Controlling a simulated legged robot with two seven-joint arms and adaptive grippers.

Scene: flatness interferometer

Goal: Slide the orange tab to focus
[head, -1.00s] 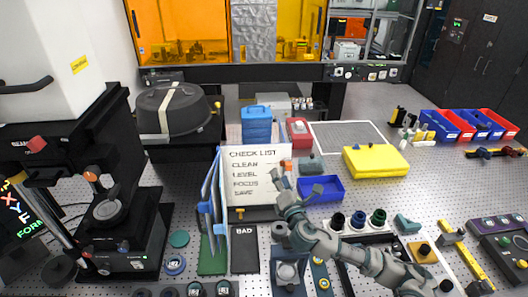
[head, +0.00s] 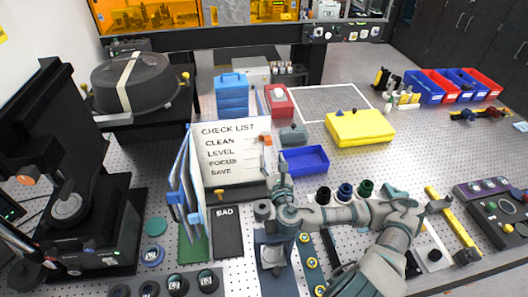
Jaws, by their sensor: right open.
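The white checklist board (head: 235,170) stands upright in the middle of the bench and reads CLEAN, LEVEL, FOCUS, SAVE. The orange tab (head: 265,139) sits at the board's right edge, about level with the CLEAN line. My right gripper (head: 267,163) is open, with its fingers pointing up by the board's right edge, just below the tab. It appears apart from the tab; the exact depth gap is hard to tell. My left gripper is not in view.
A blue tray (head: 304,160) and a grey block (head: 293,134) are right of the board. A yellow case (head: 360,128) lies farther right. Blue-edged folders (head: 184,195) stand left of the board. A black BAD plate (head: 227,235) lies in front.

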